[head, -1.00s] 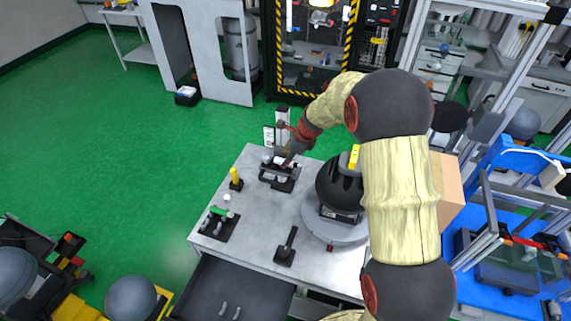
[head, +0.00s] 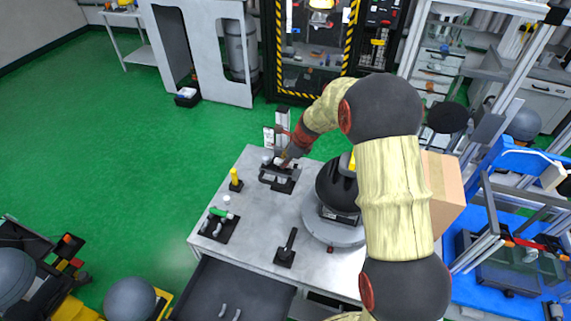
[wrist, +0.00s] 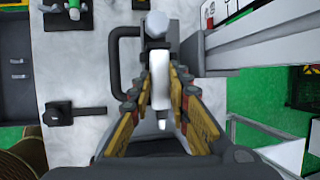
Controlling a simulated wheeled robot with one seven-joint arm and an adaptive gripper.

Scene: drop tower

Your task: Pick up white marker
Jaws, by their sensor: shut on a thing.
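My gripper (wrist: 161,80) is shut on a white marker (wrist: 162,97), which stands out between the two yellow-padded fingers in the wrist view. Just beyond the fingers is a dark holder with a handle loop (wrist: 124,55) and a pale rounded knob (wrist: 157,24). In the head view my gripper (head: 285,161) is at the dark holder near the table's far edge. The marker is too small there to make out clearly. I cannot tell whether it touches the holder.
The grey table (head: 262,212) also bears a black round device (head: 338,190) on a disc, a yellow item (head: 235,177), a black tray (head: 219,225) with small items and a black stand (head: 286,247). An open drawer (head: 232,285) juts out in front.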

